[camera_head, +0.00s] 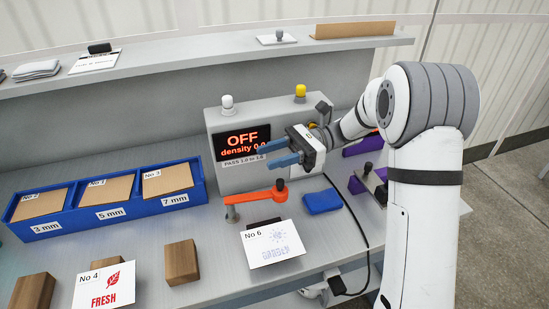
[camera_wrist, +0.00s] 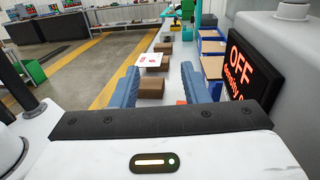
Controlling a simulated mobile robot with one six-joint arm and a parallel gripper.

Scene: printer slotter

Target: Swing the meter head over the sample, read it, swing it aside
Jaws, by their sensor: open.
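The meter (camera_head: 212,128) is a grey box whose black display (camera_head: 243,142) reads OFF in red, with "density 0.0" partly covered by my gripper. The display also shows in the wrist view (camera_wrist: 240,68). The orange meter head arm (camera_head: 255,196) lies in front of the box, from a pivot at its left to a black knob (camera_head: 281,185) at its right. The printed sample card No 6 (camera_head: 272,245) lies just in front of the arm, apparently not under it. My gripper (camera_head: 265,154) is open and empty, in front of the display and above the orange arm, its blue fingers pointing left.
A blue three-part bin (camera_head: 105,218) of brown cards stands left. Wooden blocks (camera_head: 182,262) and card No 4 (camera_head: 104,286) lie at the front. A blue pad (camera_head: 322,201) and a black cable are right of the sample. A shelf (camera_head: 190,66) runs behind.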

